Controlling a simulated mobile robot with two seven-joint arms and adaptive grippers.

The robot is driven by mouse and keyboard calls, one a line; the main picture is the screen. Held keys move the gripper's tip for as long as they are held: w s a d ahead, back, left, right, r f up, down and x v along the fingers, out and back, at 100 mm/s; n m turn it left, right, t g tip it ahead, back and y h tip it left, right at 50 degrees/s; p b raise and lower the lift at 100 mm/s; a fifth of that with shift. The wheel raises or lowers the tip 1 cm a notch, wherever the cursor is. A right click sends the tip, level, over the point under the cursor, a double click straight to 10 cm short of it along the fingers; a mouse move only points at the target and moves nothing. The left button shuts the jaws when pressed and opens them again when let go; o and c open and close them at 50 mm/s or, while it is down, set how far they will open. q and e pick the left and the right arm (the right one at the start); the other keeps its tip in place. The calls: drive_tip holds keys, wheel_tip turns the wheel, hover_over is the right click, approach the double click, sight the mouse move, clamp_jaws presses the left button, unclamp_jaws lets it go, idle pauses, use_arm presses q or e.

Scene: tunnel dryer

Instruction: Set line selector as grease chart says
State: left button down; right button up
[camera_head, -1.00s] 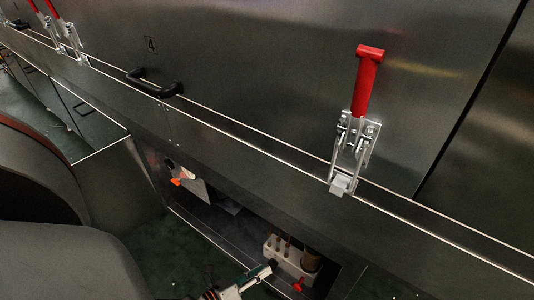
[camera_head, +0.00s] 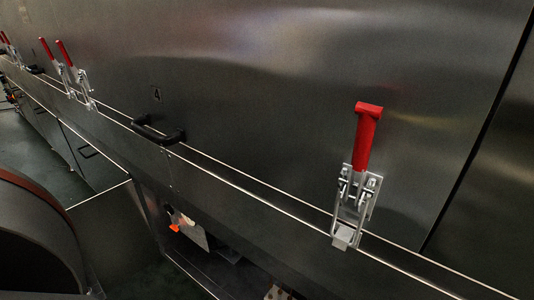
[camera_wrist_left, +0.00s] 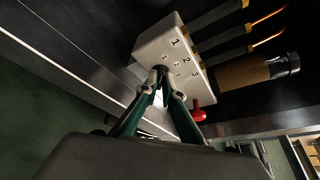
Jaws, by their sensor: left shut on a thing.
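In the left wrist view a pale selector block (camera_wrist_left: 163,40) carries the numbers 1, 2 and 3 on its face. My left gripper (camera_wrist_left: 163,84) reaches that face from below, its two fingers closed together on a small dark selector knob (camera_wrist_left: 159,68). The fingers hide most of the knob, so its pointing direction cannot be told. In the head view only a sliver of the block (camera_head: 277,293) shows at the bottom edge, and my left gripper is out of that picture. My right gripper is in neither view. No readable grease chart shows.
A red lever (camera_wrist_left: 198,112) sits beside the block, with a brown cylinder (camera_wrist_left: 243,73) and several dark lines to the right. In the head view a red-handled clamp (camera_head: 367,140) and a black handle (camera_head: 158,133) are on the metal panel. A pale sheet (camera_head: 194,234) hangs below.

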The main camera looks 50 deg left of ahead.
use_arm(q)
drive_tip(key=shift+d+r+m+y, duration=0.15)
drive_tip(key=shift+m+y, duration=0.25)
drive_tip(key=shift+m, duration=0.2)
drive_tip(key=shift+w+r+m+g+y+p, duration=0.1)
drive_tip(key=shift+m+g+y+p, duration=0.3)
drive_tip(key=shift+m+p, duration=0.2)
drive_tip(key=shift+d+m+g+y+p, duration=0.15)
drive_tip(key=shift+m+g+y+p, duration=0.2)
drive_tip(key=shift+m, duration=0.45)
drive_tip(key=shift+m+y, duration=0.35)
drive_tip(key=shift+m, duration=0.05)
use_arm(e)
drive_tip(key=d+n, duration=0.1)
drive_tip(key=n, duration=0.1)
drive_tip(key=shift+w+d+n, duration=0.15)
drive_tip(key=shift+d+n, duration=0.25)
use_arm(q)
drive_tip(key=c, duration=2.2)
unclamp_jaws()
